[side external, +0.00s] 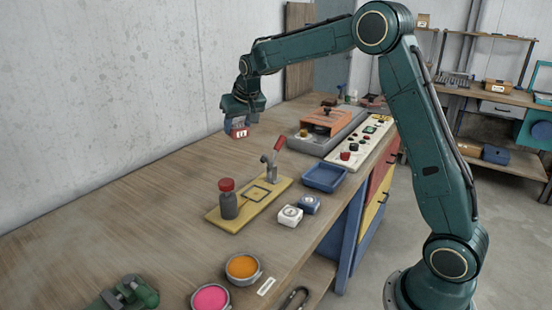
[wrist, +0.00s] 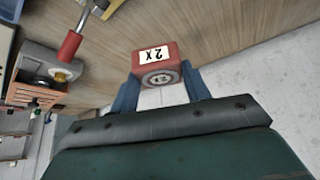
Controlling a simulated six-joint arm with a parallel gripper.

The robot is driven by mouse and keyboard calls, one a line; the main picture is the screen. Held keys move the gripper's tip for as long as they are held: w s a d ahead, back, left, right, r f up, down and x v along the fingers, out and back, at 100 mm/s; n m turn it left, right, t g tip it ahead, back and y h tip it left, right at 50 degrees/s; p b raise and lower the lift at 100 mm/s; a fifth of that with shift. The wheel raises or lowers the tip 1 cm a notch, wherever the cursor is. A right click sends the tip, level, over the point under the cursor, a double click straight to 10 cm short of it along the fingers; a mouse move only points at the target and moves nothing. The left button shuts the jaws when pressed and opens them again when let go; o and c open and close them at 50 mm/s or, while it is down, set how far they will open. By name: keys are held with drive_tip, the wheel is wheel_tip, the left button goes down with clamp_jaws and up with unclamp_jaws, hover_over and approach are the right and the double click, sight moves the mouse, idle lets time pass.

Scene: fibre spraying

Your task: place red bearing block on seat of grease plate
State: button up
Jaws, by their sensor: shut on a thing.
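My gripper (side external: 237,123) is shut on the red bearing block (side external: 239,133) and holds it in the air above the bench, left of the orange-topped machine. In the wrist view the red bearing block (wrist: 157,62) sits between the two blue fingers, with a white label and a round bearing face showing. The yellow grease plate (side external: 222,216) lies on the bench, nearer the camera than the block. It carries a red-capped grey bottle (side external: 228,200), a clamp with a red handle (side external: 272,160) and a square outlined seat (side external: 259,193).
Pink (side external: 211,297) and orange (side external: 242,267) pots stand at the front. The bench left of the plate is clear.

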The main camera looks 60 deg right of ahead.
drive_tip(key=s+f+n+y, duration=0.2)
drive_tip(key=s+n, duration=0.2)
drive_tip(key=s, duration=0.6)
approach(252, 192)
drive_tip(key=f, duration=0.1)
drive_tip(key=s+f, duration=0.1)
drive_tip(key=f, duration=0.1)
drive_tip(key=shift+s+d+f+n, duration=0.1)
drive_tip(key=shift+s+f+n, duration=0.05)
drive_tip(key=shift+s+n, duration=0.25)
drive_tip(key=shift+w, duration=0.15)
drive_tip(key=shift+w, duration=1.95)
drive_tip(key=shift+f, duration=0.55)
drive_tip(key=shift+f, duration=0.15)
